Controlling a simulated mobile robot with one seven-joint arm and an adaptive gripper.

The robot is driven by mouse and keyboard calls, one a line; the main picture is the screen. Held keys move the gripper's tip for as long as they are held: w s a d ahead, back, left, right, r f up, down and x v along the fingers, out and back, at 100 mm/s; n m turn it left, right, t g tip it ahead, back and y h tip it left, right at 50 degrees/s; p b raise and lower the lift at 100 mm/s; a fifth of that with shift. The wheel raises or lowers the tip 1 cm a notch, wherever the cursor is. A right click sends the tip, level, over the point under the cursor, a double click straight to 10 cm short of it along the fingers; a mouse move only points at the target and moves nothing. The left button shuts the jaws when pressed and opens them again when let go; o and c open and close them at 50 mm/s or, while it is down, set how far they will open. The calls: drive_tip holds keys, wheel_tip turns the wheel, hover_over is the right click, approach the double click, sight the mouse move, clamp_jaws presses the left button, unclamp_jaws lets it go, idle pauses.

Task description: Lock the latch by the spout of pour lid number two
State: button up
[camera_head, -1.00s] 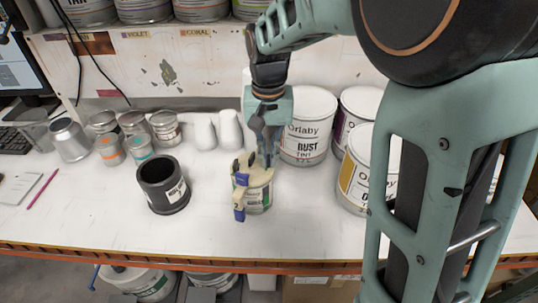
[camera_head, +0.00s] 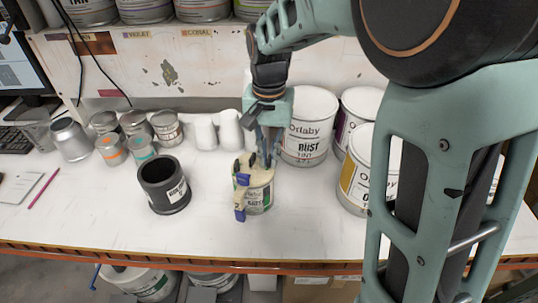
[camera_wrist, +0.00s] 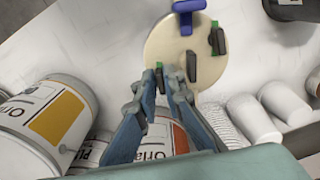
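The cream pour lid (camera_head: 258,175) sits on a small can (camera_head: 258,197) near the table's front; the wrist view shows it from above (camera_wrist: 165,40). Its blue spout part (camera_head: 240,212), with what looks like a "2", hangs over the front side and is at the top of the wrist view (camera_wrist: 188,7). A dark latch with a green part (camera_wrist: 217,38) is beside the spout. Another dark upright piece (camera_wrist: 191,66) stands nearer my fingers. My gripper (camera_head: 267,165) points down at the lid's back edge, its fingers (camera_wrist: 167,74) slightly apart, with nothing clearly held.
An open black container (camera_head: 164,185) stands left of the can. Large Orlaby cans (camera_head: 306,138) stand close behind and right. White bottles (camera_head: 230,130) and small tins (camera_head: 143,147) are at the back. The table front is clear.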

drive_tip(key=shift+o, duration=1.4)
